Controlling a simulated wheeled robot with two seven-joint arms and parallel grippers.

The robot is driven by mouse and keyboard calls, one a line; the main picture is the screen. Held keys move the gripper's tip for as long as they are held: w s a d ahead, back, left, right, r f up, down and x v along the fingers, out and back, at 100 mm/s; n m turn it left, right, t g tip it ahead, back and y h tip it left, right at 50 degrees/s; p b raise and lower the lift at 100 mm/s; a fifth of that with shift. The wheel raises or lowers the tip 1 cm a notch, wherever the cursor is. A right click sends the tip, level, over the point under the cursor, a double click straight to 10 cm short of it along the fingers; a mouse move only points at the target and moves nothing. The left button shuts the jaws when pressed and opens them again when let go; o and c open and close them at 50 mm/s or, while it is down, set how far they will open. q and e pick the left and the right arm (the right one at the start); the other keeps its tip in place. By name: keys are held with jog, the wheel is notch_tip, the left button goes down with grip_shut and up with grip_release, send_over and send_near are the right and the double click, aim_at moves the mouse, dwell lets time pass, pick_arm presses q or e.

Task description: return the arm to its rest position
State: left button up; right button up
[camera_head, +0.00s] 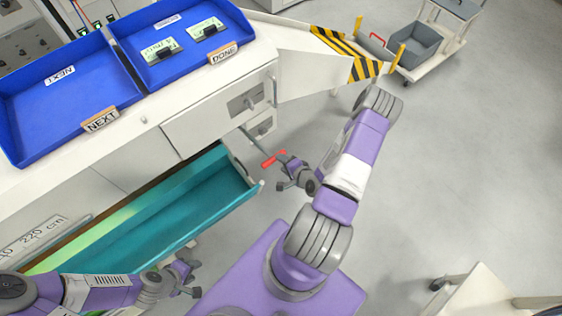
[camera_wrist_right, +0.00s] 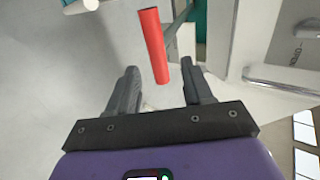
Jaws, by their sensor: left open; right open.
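My right arm is raised and bent over the floor in the head view. My right gripper (camera_head: 281,174) is open and empty beside the red handle (camera_head: 273,159) of a lever on the bench front. In the right wrist view the red handle (camera_wrist_right: 153,45) lies ahead of the open fingers (camera_wrist_right: 158,85), with nothing between them. My left gripper (camera_head: 190,277) is open at the bottom of the head view, near the open teal drawer (camera_head: 215,200). I see nothing held in it.
Blue trays marked NEXT (camera_head: 70,90) and DONE (camera_head: 180,62) sit on the bench; the DONE tray holds two labelled items. A striped ledge (camera_head: 345,50) juts out at the back. A cart with a grey bin (camera_head: 415,47) stands beyond.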

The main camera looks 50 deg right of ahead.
dwell(0.5)
jog(key=w+a+f+n+g+y, duration=0.1)
jog(key=w+a+n+g+y, duration=0.1)
jog(key=a+n, duration=0.35)
jog(key=w+a+f+n+g+y, duration=0.1)
jog(key=a+n+g+y, duration=0.1)
jog(key=a, duration=0.6)
jog(key=s+a+r+n+g+y, duration=0.1)
jog(key=s+a+n+g, duration=0.2)
jog(key=a+n, duration=0.3)
jog(key=s+a+n+g+y, duration=0.1)
jog(key=s+a+n+g, duration=0.25)
jog(key=a, duration=0.55)
notch_tip(320, 180, down, 12)
jog(key=b, duration=1.2)
jog(key=shift+d+b, duration=0.35)
jog(key=shift+s, duration=0.1)
